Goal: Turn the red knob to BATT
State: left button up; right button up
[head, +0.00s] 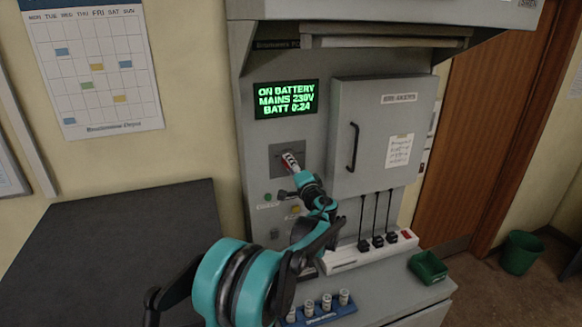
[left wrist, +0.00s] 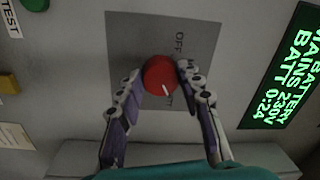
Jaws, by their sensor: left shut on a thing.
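The red knob (left wrist: 160,76) sits on a dark grey square plate (left wrist: 205,28) on the console front. In the left wrist view a white mark on the knob points down and slightly right, towards a partly hidden label ending in what looks like T. The label OFF shows above it. My left gripper (left wrist: 160,73) is shut on the knob, one finger on each side. In the head view my left gripper (head: 291,163) reaches the plate and mostly covers the knob. The green display (head: 286,99) reads ON BATTERY, MAINS 230V, BATT 0:24. My right gripper is not in view.
A grey breaker door (head: 375,110) with a black handle is right of the plate. Below are a yellow button (head: 296,209), a white power strip (head: 350,258) with plugs, a green tray (head: 428,268) and a blue rack (head: 325,312). A dark surface (head: 110,250) at left is clear.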

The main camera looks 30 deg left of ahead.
pick_arm(q)
jog(key=o, duration=1.2)
jog(key=shift+c, duration=0.2)
jog(key=v, duration=1.2)
jog(key=shift+f, duration=0.1)
jog(key=s+d+f+n+g+h+b, duration=0.1)
jog(key=s+f+n+g+h+b, duration=0.2)
jog(key=s+f+b, duration=0.5)
jog(key=s+d+f+h+b, duration=0.3)
jog(key=s+d+f+h, duration=0.2)
jog(key=s+d+f, duration=0.3)
jog(key=s+d+f+n+g+h+b, duration=0.1)
jog(key=s+d+f+h+b, duration=0.2)
jog(key=s+f, duration=1.2)
jog(key=d+h, duration=0.3)
jog(key=d, duration=0.3)
jog(key=shift+g, duration=0.3)
